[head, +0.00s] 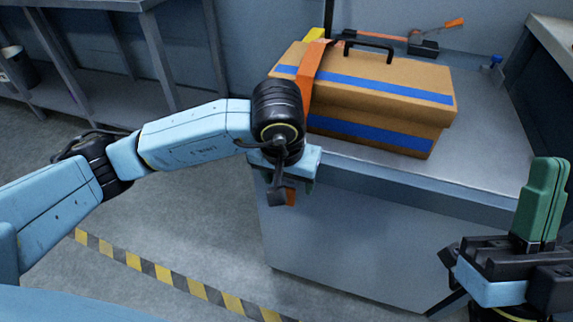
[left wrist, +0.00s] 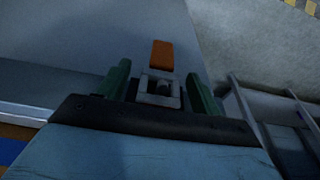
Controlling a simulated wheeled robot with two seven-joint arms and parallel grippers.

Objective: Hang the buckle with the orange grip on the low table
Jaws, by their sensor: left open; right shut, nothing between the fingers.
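A buckle with an orange grip is at the low table's front side. In the left wrist view its grey metal body (left wrist: 160,90) lies between my left gripper's green fingers, and its orange grip (left wrist: 161,54) points away. In the head view only a bit of orange (head: 291,199) shows below the gripper. My left gripper (head: 290,182) is open around the buckle, with gaps beside it. The low table (head: 480,170) carries a tan toolbox (head: 380,105) with an orange strap (head: 314,70) over it. My right gripper (head: 543,200) is shut, empty and pointing up at lower right.
A second orange-handled piece (head: 425,46) lies behind the toolbox, near a small blue-and-grey item (head: 492,66). A grey bench (head: 85,5) stands at upper left. The floor beside the striped tape (head: 150,268) is clear.

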